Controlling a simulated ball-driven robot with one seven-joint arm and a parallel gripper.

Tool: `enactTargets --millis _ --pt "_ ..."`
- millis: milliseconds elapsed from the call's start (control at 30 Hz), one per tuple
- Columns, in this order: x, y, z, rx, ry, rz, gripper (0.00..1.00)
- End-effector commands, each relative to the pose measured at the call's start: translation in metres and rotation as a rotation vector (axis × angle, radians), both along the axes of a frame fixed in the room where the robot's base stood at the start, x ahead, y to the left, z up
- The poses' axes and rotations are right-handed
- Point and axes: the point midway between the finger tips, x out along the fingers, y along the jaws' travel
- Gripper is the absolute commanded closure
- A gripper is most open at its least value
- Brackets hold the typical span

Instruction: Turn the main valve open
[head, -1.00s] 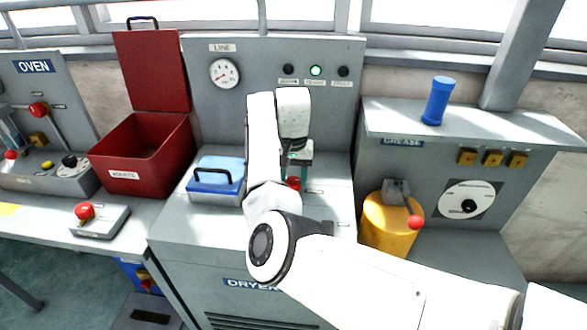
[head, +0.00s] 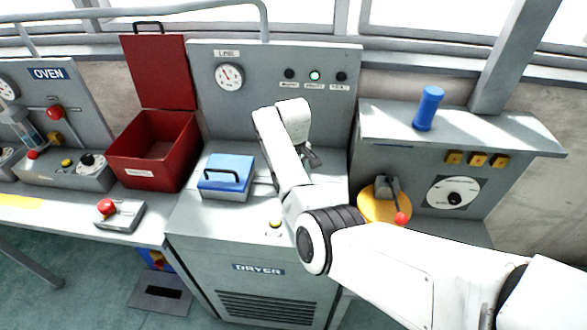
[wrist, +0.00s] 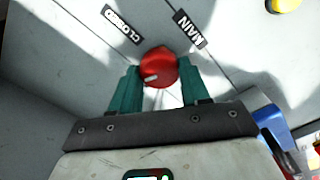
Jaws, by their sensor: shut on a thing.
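The main valve is a round red knob (wrist: 158,66) in the wrist view, on a grey panel between a "CLOSED" label (wrist: 122,24) and a "MAIN" label (wrist: 189,29). A small pale mark shows on its lower left side. My gripper (wrist: 158,82) has its green fingers on either side of the knob and is shut on it. In the head view my white arm reaches over the dryer (head: 258,268) top. It hides the red knob there, and the fingers cannot be made out.
A blue-lidded box (head: 226,172) stands left of my arm on the dryer. A yellow knob (head: 275,224) is near its front edge. A red open bin (head: 150,150) stands further left. At right are a yellow drum (head: 377,205) with a red-tipped lever and a blue cylinder (head: 428,108).

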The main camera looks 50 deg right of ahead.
Motion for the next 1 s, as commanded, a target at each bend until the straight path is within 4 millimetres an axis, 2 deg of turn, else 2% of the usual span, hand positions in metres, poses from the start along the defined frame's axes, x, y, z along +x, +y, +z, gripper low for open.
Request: enactTargets --millis 200,500,1000 --pt "0.0009 -0.0003 0.0035 -0.001 -0.003 0.179 0.85" --pt "0.0011 0.0004 0.0023 -0.001 -0.003 0.345 0.85" --pt "0.002 0.001 0.0018 -0.002 -0.006 0.415 0.84"
